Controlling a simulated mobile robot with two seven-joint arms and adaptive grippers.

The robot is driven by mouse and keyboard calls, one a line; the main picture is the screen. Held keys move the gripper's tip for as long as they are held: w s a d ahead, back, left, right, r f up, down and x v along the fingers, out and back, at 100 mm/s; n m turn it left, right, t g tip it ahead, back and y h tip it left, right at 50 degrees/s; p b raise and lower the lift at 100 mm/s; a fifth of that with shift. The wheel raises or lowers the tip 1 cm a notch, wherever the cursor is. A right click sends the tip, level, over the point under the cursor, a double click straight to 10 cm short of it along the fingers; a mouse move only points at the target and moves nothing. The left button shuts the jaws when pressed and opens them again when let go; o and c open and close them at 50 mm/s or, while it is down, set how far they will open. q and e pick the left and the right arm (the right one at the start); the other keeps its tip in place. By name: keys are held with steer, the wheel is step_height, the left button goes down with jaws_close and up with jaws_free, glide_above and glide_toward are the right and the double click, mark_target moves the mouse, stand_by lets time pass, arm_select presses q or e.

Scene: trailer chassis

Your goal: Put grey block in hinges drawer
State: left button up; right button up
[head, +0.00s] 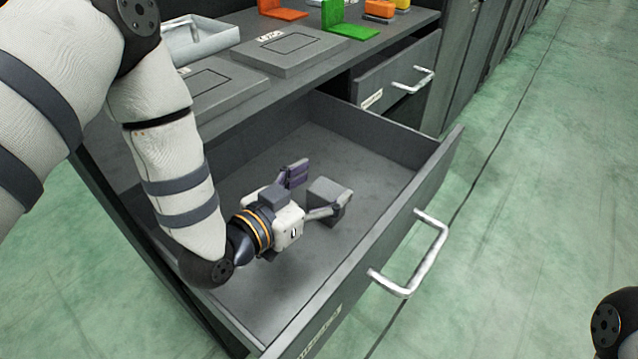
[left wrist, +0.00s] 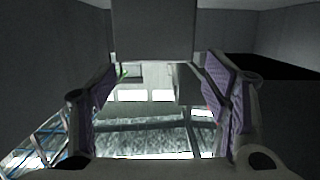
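The grey block (head: 330,193) sits inside the large pulled-out drawer (head: 380,172), near the middle of its floor. My left gripper (head: 310,192) is low inside this drawer with its fingers spread, right beside the block. In the left wrist view the block (left wrist: 153,30) is at the top centre, just beyond the gap between the open fingers (left wrist: 160,95). No finger is clearly closed on it; whether one touches it I cannot tell. The drawer's front label (head: 322,330) is too slanted to read surely. My right gripper is out of view.
A smaller drawer (head: 398,82) is partly open behind. The worktop above holds flat grey plates (head: 290,50), a grey tray (head: 196,40), orange (head: 283,9) and green (head: 345,25) brackets. The metal handle (head: 410,262) juts over open green floor.

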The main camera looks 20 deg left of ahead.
arm_select(q)
steer(key=shift+r, duration=0.7)
steer(key=v, duration=0.7)
steer(key=shift+s+p, duration=0.2)
steer(key=shift+p, duration=0.25)
steer(key=shift+f, duration=0.1)
